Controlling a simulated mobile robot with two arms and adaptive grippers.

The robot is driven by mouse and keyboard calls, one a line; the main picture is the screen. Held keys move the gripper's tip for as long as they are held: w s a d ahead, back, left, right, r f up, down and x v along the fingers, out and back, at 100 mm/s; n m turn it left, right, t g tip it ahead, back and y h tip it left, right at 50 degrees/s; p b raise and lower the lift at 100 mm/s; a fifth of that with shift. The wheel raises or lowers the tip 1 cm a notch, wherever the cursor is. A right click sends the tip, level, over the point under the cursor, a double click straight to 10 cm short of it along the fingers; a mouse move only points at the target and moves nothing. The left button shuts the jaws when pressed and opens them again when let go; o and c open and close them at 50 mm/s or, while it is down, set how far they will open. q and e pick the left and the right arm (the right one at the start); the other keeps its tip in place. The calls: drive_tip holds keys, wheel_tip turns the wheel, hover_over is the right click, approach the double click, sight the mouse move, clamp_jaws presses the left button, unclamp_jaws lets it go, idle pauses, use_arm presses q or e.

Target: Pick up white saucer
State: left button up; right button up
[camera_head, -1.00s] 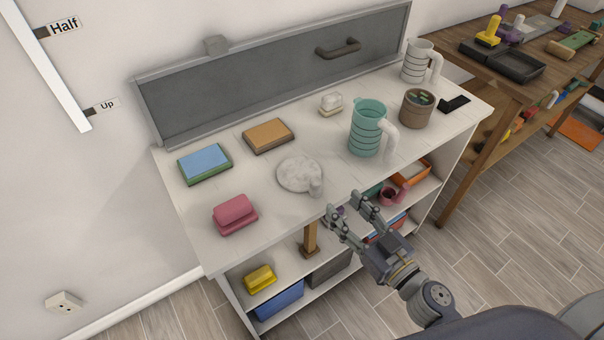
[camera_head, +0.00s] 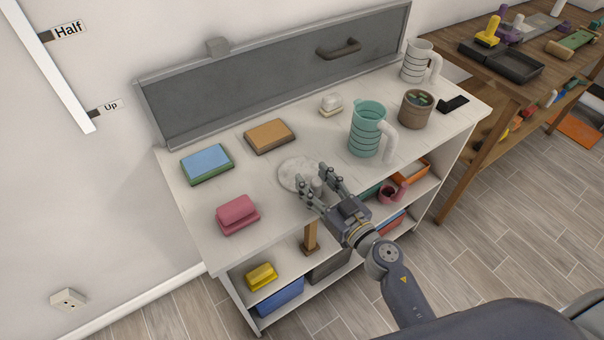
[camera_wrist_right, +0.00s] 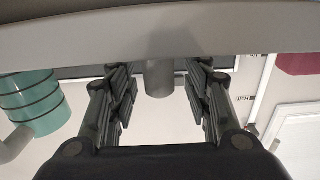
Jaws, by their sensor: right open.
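The white saucer (camera_head: 291,173) is a round, pale, marbled disc near the front edge of the rack's top, with a short knob or handle (camera_head: 316,186) at its front right. My right gripper (camera_head: 315,177) is open at the saucer's front side. Its fingers stand on either side of the knob and hide part of the saucer. In the right wrist view the open fingers flank a grey cylinder (camera_wrist_right: 159,79), which looks like that knob. Contact cannot be told. My left gripper is not in view.
A teal mug (camera_head: 366,130) stands right of the saucer, a pink block-like dish (camera_head: 237,214) to its left. An orange-brown box (camera_head: 269,135) and a small white dish (camera_head: 331,104) lie behind. Shelves with bins are below the top.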

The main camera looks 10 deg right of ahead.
clamp_jaws()
